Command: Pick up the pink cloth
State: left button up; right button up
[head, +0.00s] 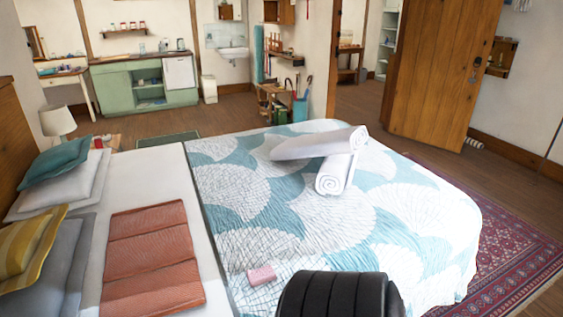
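A small pink cloth (262,275) lies flat on the patterned teal and white quilt (240,240), near the front edge of the picture and left of centre. It looks like a small folded rectangle. A larger salmon-coloured folded blanket (150,258) lies on the white sheet to its left, apart from it. Neither of my grippers shows in the head view. A black ribbed rounded part rises at the bottom edge, just right of the pink cloth, and hides some of the quilt.
Two rolled white towels (334,173) rest on the quilt. Pillows (62,165) line the bed's left side by a lamp (58,124). A red rug (510,250) lies right of the bed. A green cabinet (120,90) and wooden door (435,65) stand behind.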

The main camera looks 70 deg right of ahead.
aim_at(257, 277)
jog(key=z, duration=2.1)
